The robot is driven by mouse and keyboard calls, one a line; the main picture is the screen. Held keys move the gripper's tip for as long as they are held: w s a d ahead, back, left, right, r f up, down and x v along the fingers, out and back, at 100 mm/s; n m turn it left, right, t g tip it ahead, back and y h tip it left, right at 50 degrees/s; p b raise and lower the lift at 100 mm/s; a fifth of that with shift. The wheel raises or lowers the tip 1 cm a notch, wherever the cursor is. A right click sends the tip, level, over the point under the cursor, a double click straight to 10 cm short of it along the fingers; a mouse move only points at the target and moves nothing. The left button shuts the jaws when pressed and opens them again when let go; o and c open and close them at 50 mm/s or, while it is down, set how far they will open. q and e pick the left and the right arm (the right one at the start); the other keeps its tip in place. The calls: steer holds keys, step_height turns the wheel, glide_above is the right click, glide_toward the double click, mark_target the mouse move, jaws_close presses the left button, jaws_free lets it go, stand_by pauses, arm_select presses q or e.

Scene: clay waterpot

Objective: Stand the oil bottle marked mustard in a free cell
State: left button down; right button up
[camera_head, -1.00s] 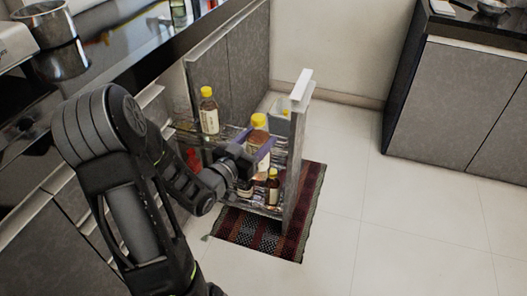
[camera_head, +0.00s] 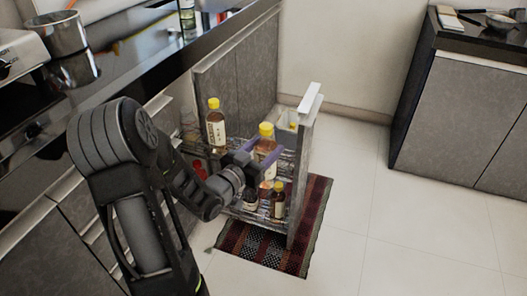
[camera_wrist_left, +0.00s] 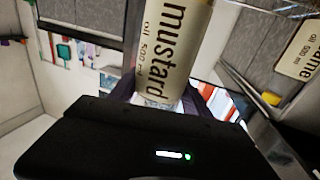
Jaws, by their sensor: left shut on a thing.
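The mustard oil bottle (camera_head: 267,131) has a yellow cap and a cream label. The word "mustard" reads on its label in the left wrist view (camera_wrist_left: 172,45). My left gripper (camera_head: 262,156) is shut on this bottle, with a purple finger on each side, and holds it roughly upright by the front panel of the pull-out rack (camera_head: 301,175). The cells below are mostly hidden too. My right gripper is not in view.
Another yellow-capped bottle (camera_head: 215,128) stands at the rack's left; a label ending in "ame" shows in the wrist view (camera_wrist_left: 302,50). Small dark bottles (camera_head: 278,200) stand on the lower tier. A grey-white container (camera_head: 287,121) is behind. A rug (camera_head: 262,247) lies below.

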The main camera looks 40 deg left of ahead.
arm_select(q)
steer(key=shift+w+a+b, duration=0.5)
steer(key=shift+w+a, duration=1.9)
steer(key=shift+w, duration=4.6)
steer(key=shift+f+b, duration=2.25)
steer(key=shift+f, duration=0.3)
steer(key=c, duration=0.8)
jaws_free()
steer(key=o, duration=0.4)
steer(key=shift+f, duration=0.15)
steer(key=shift+s, duration=0.1)
